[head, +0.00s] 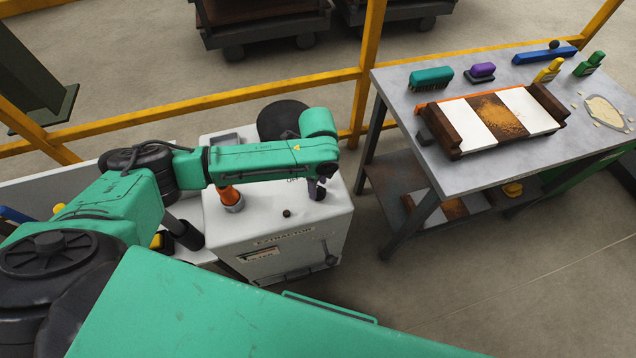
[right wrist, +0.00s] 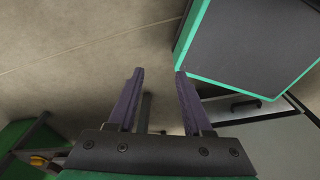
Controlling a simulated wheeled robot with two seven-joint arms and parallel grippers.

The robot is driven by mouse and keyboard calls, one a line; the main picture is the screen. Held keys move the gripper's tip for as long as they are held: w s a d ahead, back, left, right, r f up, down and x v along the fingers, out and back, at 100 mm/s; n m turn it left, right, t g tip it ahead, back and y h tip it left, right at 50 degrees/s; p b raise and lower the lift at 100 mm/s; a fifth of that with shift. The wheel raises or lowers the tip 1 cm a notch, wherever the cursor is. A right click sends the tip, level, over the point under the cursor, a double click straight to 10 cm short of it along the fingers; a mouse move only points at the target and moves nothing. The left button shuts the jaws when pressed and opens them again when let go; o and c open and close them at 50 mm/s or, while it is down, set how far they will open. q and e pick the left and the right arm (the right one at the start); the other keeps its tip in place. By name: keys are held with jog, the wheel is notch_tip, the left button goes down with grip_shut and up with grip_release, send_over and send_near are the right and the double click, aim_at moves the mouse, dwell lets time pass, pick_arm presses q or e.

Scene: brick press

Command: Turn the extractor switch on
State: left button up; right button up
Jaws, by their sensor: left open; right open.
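The extractor (head: 285,255) is a white cabinet with its name on the front, below my left arm. On its top, a dark switch knob (head: 320,192) sits at the right, partly covered by my left gripper (head: 317,186), which points down at it. Whether the fingers touch the knob, and which way it is set, I cannot tell. Small lettering beside it is partly hidden by my arm. My left gripper is open. My right gripper (right wrist: 159,74) shows in the right wrist view, open with nothing between its fingers.
A small dark button (head: 286,213) and an orange cone-shaped part (head: 230,197) are also on the extractor's top. A grey workbench (head: 400,95) with brushes and a wooden mould (head: 495,115) stands at right. A yellow railing (head: 220,97) runs behind.

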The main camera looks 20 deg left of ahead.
pick_arm(q)
jog(key=shift+f, duration=0.1)
jog(key=shift+c, duration=0.3)
grip_shut()
pick_arm(e)
jog(key=shift+s, duration=0.6)
jog(key=shift+r, duration=0.1)
pick_arm(q)
jog(key=shift+r+m+p, duration=0.25)
jog(key=shift+m+p, duration=1.05)
jog(key=shift+m, duration=0.1)
jog(key=m+p, duration=0.2)
jog(key=m, duration=0.2)
jog(key=shift+m, duration=0.3)
jog(key=m+p, duration=0.1)
jog(key=m, duration=0.4)
jog(key=shift+w+f+p, duration=0.1)
jog(key=shift+p, duration=0.3)
jog(key=m, duration=0.5)
pick_arm(e)
notch_tip(320, 180, up, 7)
jog(key=shift+f, duration=0.2)
pick_arm(q)
jog(key=shift+m, duration=0.4)
pick_arm(e)
jog(key=shift+w, duration=0.1)
